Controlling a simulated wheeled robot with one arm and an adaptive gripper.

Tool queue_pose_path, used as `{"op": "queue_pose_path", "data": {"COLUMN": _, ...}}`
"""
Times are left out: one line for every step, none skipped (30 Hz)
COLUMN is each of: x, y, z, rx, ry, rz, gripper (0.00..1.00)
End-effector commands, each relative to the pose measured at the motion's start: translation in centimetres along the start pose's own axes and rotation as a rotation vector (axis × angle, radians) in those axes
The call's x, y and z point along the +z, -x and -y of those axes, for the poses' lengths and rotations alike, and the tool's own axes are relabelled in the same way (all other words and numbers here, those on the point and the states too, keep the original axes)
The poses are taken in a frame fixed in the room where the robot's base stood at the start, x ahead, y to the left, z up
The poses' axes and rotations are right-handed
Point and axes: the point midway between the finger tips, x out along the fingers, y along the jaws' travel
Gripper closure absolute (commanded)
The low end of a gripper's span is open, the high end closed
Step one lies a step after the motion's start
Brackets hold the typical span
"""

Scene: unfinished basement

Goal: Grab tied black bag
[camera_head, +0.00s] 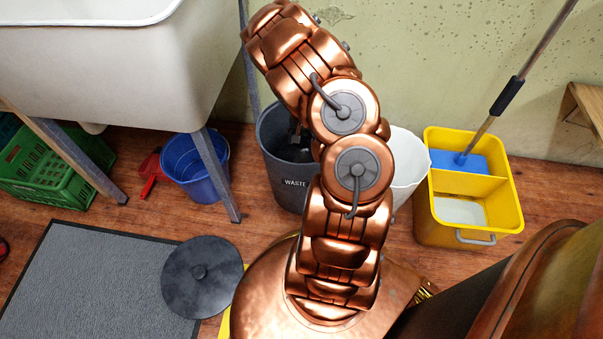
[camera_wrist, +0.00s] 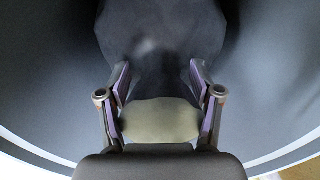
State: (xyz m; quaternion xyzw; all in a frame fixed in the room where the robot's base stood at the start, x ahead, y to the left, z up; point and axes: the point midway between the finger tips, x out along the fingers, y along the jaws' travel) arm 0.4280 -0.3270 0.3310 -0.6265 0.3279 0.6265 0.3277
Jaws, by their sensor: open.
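The dark grey bin marked WASTE (camera_head: 275,178) stands against the wall in the head view, partly behind my arm. The black bag (camera_head: 285,152) shows only as a dark mass inside it. In the wrist view the bag (camera_wrist: 165,55) is a dark, blurred shape ahead of the fingers, inside the bin's curved wall (camera_wrist: 50,60). My gripper (camera_wrist: 160,85) is open, reaching down into the bin with a finger on each side of the bag's near part. A pale olive lump (camera_wrist: 160,120) sits between the fingers; I cannot tell what it is. Contact is unclear.
A white bucket (camera_head: 407,165) and a yellow mop bucket (camera_head: 470,218) stand right of the bin. A blue bucket (camera_head: 183,165) and a sink leg (camera_head: 218,175) are left. A round black lid (camera_head: 203,278) lies partly on a grey mat (camera_head: 90,285).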

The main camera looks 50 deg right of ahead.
Motion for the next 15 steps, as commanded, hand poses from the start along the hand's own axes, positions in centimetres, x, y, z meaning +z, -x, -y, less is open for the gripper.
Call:
{"op": "queue_pose_path", "data": {"x": 0.00, "y": 0.05, "z": 0.00, "rx": 0.000, "ry": 0.000, "rz": 0.000, "gripper": 0.35}}
{"op": "queue_pose_path", "data": {"x": -0.01, "y": 0.06, "z": 0.01, "rx": 0.000, "ry": 0.000, "rz": 0.000, "gripper": 0.35}}
{"op": "queue_pose_path", "data": {"x": 0.00, "y": 0.07, "z": 0.01, "rx": 0.000, "ry": 0.000, "rz": 0.000, "gripper": 0.35}}
{"op": "queue_pose_path", "data": {"x": -0.01, "y": 0.08, "z": 0.01, "rx": 0.000, "ry": 0.000, "rz": 0.000, "gripper": 0.36}}
{"op": "queue_pose_path", "data": {"x": 0.00, "y": 0.08, "z": 0.01, "rx": 0.000, "ry": 0.000, "rz": 0.000, "gripper": 0.39}}
{"op": "queue_pose_path", "data": {"x": 0.00, "y": 0.08, "z": 0.02, "rx": 0.000, "ry": 0.000, "rz": 0.000, "gripper": 0.44}}
{"op": "queue_pose_path", "data": {"x": -0.01, "y": 0.09, "z": 0.02, "rx": 0.000, "ry": 0.000, "rz": 0.000, "gripper": 0.47}}
{"op": "queue_pose_path", "data": {"x": 0.00, "y": 0.08, "z": 0.02, "rx": 0.000, "ry": 0.000, "rz": 0.000, "gripper": 0.50}}
{"op": "queue_pose_path", "data": {"x": 0.00, "y": 0.08, "z": 0.02, "rx": 0.000, "ry": 0.000, "rz": 0.000, "gripper": 0.54}}
{"op": "queue_pose_path", "data": {"x": 0.00, "y": 0.08, "z": 0.02, "rx": 0.000, "ry": 0.000, "rz": 0.000, "gripper": 0.57}}
{"op": "queue_pose_path", "data": {"x": 0.00, "y": 0.08, "z": 0.01, "rx": 0.000, "ry": 0.000, "rz": 0.000, "gripper": 0.60}}
{"op": "queue_pose_path", "data": {"x": 0.01, "y": 0.08, "z": 0.02, "rx": 0.000, "ry": 0.000, "rz": 0.000, "gripper": 0.64}}
{"op": "queue_pose_path", "data": {"x": 0.01, "y": 0.08, "z": 0.01, "rx": 0.000, "ry": 0.000, "rz": 0.000, "gripper": 0.68}}
{"op": "queue_pose_path", "data": {"x": 0.01, "y": 0.08, "z": 0.01, "rx": 0.000, "ry": 0.000, "rz": 0.000, "gripper": 0.71}}
{"op": "queue_pose_path", "data": {"x": 0.01, "y": 0.08, "z": 0.01, "rx": 0.000, "ry": 0.000, "rz": 0.000, "gripper": 0.75}}
